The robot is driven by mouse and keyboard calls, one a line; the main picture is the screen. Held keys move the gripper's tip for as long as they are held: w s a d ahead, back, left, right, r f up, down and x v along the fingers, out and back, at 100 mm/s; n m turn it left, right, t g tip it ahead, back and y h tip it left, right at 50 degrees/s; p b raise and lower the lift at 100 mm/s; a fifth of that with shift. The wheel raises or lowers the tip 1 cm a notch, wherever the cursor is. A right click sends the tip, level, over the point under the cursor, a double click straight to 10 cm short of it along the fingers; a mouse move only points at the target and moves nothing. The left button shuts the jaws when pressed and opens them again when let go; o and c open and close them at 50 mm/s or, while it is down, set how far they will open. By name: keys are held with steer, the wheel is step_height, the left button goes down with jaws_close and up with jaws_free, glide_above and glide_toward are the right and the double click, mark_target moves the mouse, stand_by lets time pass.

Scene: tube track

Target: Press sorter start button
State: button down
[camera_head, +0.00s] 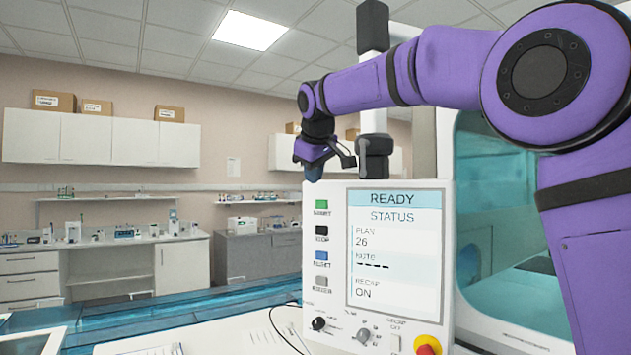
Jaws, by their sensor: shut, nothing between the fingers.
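The sorter's white control panel (397,328) stands upright in front of me. Its green start button (321,204) is at the top of a left-hand column, above a black stop button (322,232), a blue button (321,256) and a grey button (321,281). The screen (394,250) reads READY, STATUS, plan 26 and ON. My gripper (314,178) is above the green button, near the panel's top left corner, pointing down. It is shut and holds nothing. I cannot tell its exact distance from the panel; the green button is uncovered.
A red and yellow emergency knob (428,345) and dark knobs (318,323) sit low on the panel. A clear teal-windowed machine (490,230) stands at right. Papers (268,336) and a thin cable lie on the white surface. Lab benches (120,265) are far behind.

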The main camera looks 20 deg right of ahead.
mark_target(319, 200)
steer(key=x, duration=0.3)
steer(key=d+x, duration=0.1)
steer(key=x, duration=0.5)
steer(key=shift+w+d+r, duration=0.2)
steer(key=shift+w+d, duration=0.2)
steer(key=shift+w, duration=0.1)
steer(key=shift+w+d, duration=0.65)
